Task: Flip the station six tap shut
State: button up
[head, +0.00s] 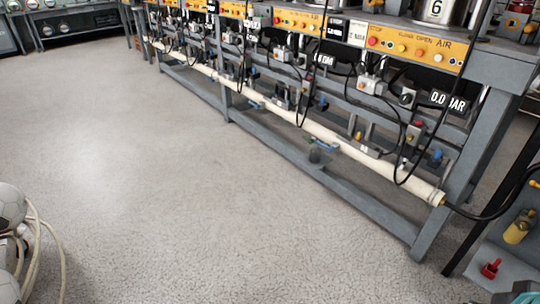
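Station six is at the right end of the long grey bench, marked by a steel pot with a "6" (437,9). Below it are an orange button panel (420,47) and a display reading "0.0 BAR" (448,101). A cream pipe (400,172) runs low along the bench. A blue lever (325,145) sits on this pipe, left of station six. A small blue part (437,155) shows below the display. I cannot tell which of these is the station six tap or how it is set. My gripper is not in view.
The grey bench frame (370,201) has a low rail and a right leg. Black hoses (404,150) hang in front of it. White balls (10,207) and pale hoses lie at the left. A rack with red and yellow parts (517,228) stands at the right. The middle floor is clear.

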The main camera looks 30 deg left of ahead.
aim_at(332, 148)
jog(key=u, duration=1.15)
jog(key=i, duration=1.05)
jog(key=z, duration=0.35)
jog(key=k, duration=0.65)
jog(key=u, duration=0.5)
jog(key=i, duration=1.35)
jog(key=z, duration=0.25)
